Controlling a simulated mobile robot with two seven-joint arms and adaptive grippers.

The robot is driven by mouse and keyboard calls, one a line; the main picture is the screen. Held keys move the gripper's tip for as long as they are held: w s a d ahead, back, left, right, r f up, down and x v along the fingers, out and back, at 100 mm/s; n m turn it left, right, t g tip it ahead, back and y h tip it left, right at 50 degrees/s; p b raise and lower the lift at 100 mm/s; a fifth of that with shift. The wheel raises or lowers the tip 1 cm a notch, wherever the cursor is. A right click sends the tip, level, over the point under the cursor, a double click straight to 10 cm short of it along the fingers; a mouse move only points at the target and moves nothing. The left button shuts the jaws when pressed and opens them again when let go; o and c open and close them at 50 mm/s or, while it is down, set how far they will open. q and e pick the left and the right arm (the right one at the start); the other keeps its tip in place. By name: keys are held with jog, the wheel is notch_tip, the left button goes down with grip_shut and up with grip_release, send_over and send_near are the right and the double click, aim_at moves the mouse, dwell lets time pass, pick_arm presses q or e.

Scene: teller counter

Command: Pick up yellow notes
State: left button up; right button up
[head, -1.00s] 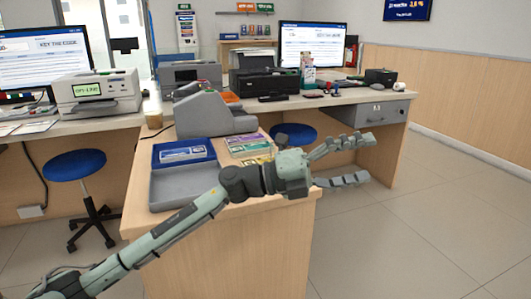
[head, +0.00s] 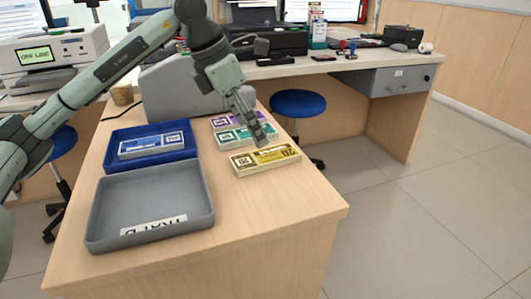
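The yellow notes (head: 272,159) lie flat as a bundle on the wooden counter (head: 265,205), nearest me in a row of bundles. My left gripper (head: 257,137) points down just behind the yellow notes, over the teal notes (head: 230,138). Its fingers are seen nearly edge-on, so I cannot tell their opening. The yellow bundle appears to rest on the counter. My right gripper is out of view.
Purple notes (head: 222,123) lie behind the teal ones. A blue tray (head: 112,161) holds blue notes (head: 150,145). An empty-looking grey tray (head: 140,190) with a paper label stands in front. A grey machine (head: 175,92) stands behind. The counter's front right is clear.

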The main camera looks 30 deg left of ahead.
aim_at(265, 155)
pick_arm(q)
jog(key=shift+x, duration=0.95)
jog(key=x, duration=0.5)
jog(key=shift+s+d, duration=0.1)
jog(key=c, duration=1.2)
jog(key=shift+r, duration=0.1)
jog(key=shift+c, duration=0.2)
